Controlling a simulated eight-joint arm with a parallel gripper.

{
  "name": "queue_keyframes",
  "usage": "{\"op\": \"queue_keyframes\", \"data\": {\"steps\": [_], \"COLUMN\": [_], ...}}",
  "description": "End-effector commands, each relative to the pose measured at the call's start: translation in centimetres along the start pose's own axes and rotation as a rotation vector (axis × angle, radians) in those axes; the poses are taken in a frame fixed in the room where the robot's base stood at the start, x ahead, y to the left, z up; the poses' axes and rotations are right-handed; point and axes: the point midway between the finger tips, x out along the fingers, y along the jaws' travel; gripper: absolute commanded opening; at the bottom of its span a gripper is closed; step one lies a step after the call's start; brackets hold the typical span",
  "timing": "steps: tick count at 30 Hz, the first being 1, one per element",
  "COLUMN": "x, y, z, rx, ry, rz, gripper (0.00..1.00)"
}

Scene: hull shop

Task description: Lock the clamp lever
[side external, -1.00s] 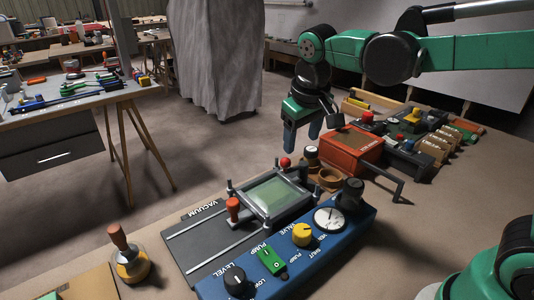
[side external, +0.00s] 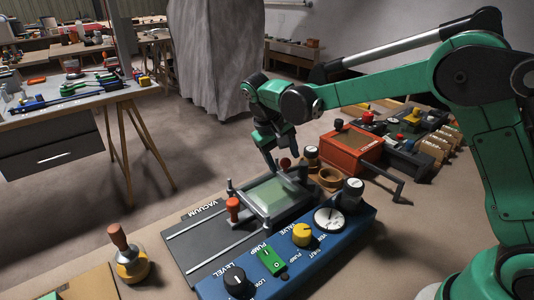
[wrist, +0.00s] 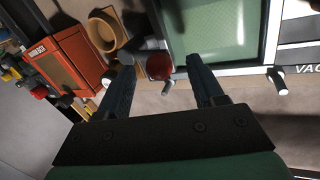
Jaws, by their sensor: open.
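The vacuum fixture has a dark base (side external: 195,240) and a grey frame around a pale green window (side external: 275,195). A lever with a dark red ball knob (wrist: 159,66) stands at the frame's far edge; it also shows in the side view, partly shaded (side external: 285,163). An orange-red upright handle (side external: 233,207) stands at the frame's near-left corner. No label shows which of these is the clamp lever. My gripper (wrist: 160,72) is open, pointing down at the far edge. In the wrist view the red knob appears between its fingertips, apart from both; its depth is unclear.
A blue panel (side external: 215,288) with knobs, a green switch and a gauge (side external: 328,220) lies along the near side. A red-orange box (side external: 350,148), a brown ring (side external: 330,178) and a cranked handle (side external: 385,178) stand to the right. A wooden-handled tool (side external: 130,262) stands at left.

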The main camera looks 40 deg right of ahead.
Motion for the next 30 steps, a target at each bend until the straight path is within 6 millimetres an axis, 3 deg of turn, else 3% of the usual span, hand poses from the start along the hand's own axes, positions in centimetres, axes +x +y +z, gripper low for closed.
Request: {"op": "queue_keyframes", "data": {"steps": [8, 11, 15, 30], "x": [0.31, 0.30, 0.29, 0.31], "y": [0.01, 0.01, 0.01, 0.13], "z": [0.01, 0.01, 0.01, 0.95], "rx": [0.000, 0.000, 0.000, -0.150], "ry": [0.000, 0.000, 0.000, 0.054], "rz": [0.000, 0.000, 0.000, 0.001], "gripper": [0.61, 0.38, 0.00, 0.00]}}
